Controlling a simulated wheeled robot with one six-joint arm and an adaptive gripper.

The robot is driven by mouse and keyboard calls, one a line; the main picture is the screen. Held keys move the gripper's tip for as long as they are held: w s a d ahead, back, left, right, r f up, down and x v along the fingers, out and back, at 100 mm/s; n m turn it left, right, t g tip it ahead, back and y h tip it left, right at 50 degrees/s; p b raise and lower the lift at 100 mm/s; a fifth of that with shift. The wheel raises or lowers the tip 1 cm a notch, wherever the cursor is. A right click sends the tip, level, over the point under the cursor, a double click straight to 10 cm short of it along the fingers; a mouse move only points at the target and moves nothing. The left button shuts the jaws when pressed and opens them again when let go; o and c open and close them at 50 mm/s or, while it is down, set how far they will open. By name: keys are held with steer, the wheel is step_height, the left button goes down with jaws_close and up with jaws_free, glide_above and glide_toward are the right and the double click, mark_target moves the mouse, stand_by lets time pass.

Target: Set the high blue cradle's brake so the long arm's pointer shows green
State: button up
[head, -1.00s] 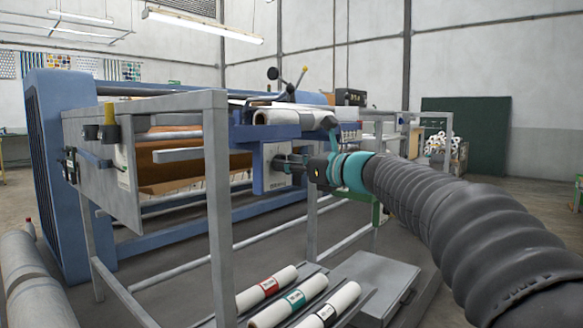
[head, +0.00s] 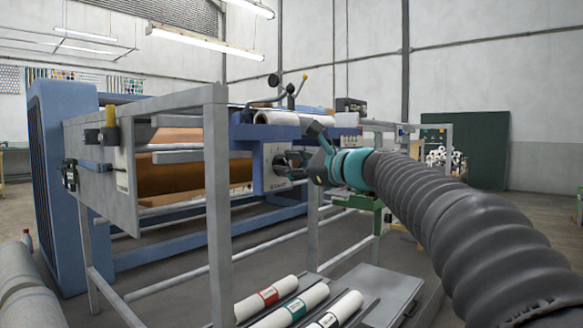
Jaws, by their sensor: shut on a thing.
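The high blue cradle (head: 243,132) stands at mid-picture in the head view and carries a white roll (head: 285,117). A pale brake box (head: 272,181) with small printing sits on its front, below the roll. My gripper (head: 293,161) is at the face of this box, shut on what seems to be the brake's knob; the dark fingers hide the knob. Above the roll are a thin arm with a black ball end (head: 273,80) and a lever with a yellow tip (head: 304,77). No pointer or green mark can be made out.
A grey metal frame (head: 217,215) stands close in front, left of my arm. White rolls with coloured bands (head: 282,305) lie low on a rack, beside a grey case (head: 388,292). A blue press side (head: 60,185) is at the left. Open floor shows at the far right.

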steer(key=shift+a, duration=0.1)
steer(key=o, duration=1.1)
steer(key=shift+a, duration=0.15)
steer(key=shift+d, duration=0.2)
steer(key=v, duration=1.2)
